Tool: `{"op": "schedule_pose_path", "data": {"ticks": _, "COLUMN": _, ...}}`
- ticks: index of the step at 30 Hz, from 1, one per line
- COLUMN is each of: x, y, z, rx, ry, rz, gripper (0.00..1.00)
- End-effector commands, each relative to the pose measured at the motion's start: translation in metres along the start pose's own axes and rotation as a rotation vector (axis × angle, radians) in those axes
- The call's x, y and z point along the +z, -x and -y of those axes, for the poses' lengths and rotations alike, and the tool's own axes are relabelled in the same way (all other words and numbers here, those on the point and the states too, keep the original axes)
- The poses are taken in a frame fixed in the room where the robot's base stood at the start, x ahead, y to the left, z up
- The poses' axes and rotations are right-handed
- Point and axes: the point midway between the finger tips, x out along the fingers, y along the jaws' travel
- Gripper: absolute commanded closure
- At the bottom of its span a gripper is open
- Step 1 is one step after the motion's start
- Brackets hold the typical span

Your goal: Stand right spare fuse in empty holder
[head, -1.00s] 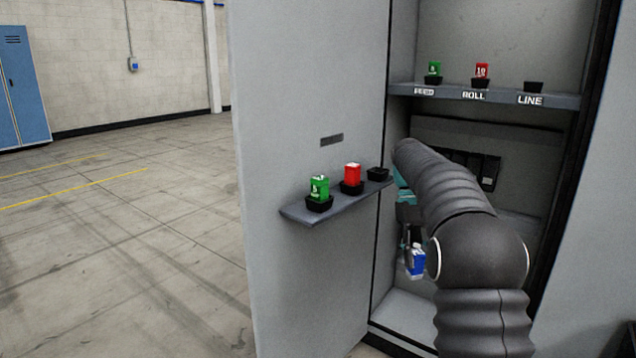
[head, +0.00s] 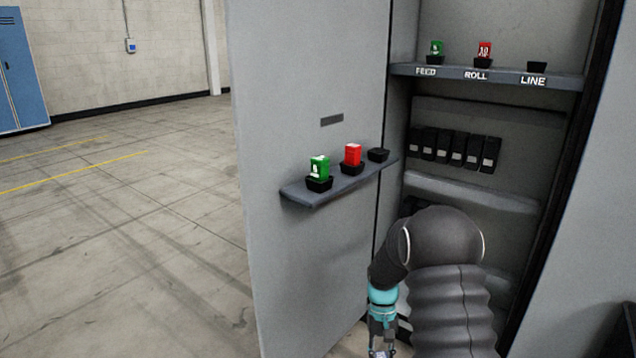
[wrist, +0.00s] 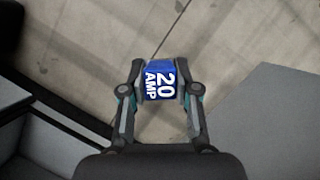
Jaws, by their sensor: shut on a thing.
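My gripper (wrist: 160,83) is shut on a blue fuse (wrist: 160,75) marked "20 AMP", over the floor in the wrist view. In the head view my gripper (head: 382,345) is at the bottom edge and the fuse is not clearly seen. On the cabinet's upper shelf, the empty black holder (head: 537,67) stands above the label LINE. A green fuse (head: 437,47) stands in the FEED holder and a red fuse (head: 484,48) in the ROLL holder. The door shelf (head: 300,194) has a green fuse (head: 319,166), a red fuse (head: 353,154) and, at right, an empty holder (head: 378,154).
The open cabinet door (head: 310,80) stands left of my arm. A row of black breakers (head: 450,146) is inside the cabinet below the upper shelf (head: 505,76). Open floor (head: 120,240) lies to the left. A blue locker (head: 22,75) stands far left.

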Motion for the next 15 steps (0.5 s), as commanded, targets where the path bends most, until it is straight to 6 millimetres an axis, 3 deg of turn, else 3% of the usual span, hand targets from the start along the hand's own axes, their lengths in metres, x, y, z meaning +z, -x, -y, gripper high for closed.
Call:
{"op": "schedule_pose_path", "data": {"ticks": 5, "x": 0.009, "y": -0.023, "z": 0.0, "rx": 0.0, "ry": 0.001, "rz": -0.001, "gripper": 1.0}}
{"op": "schedule_pose_path", "data": {"ticks": 15, "x": 0.009, "y": -0.024, "z": 0.003, "rx": 0.0, "ry": 0.001, "rz": -0.002, "gripper": 1.0}}
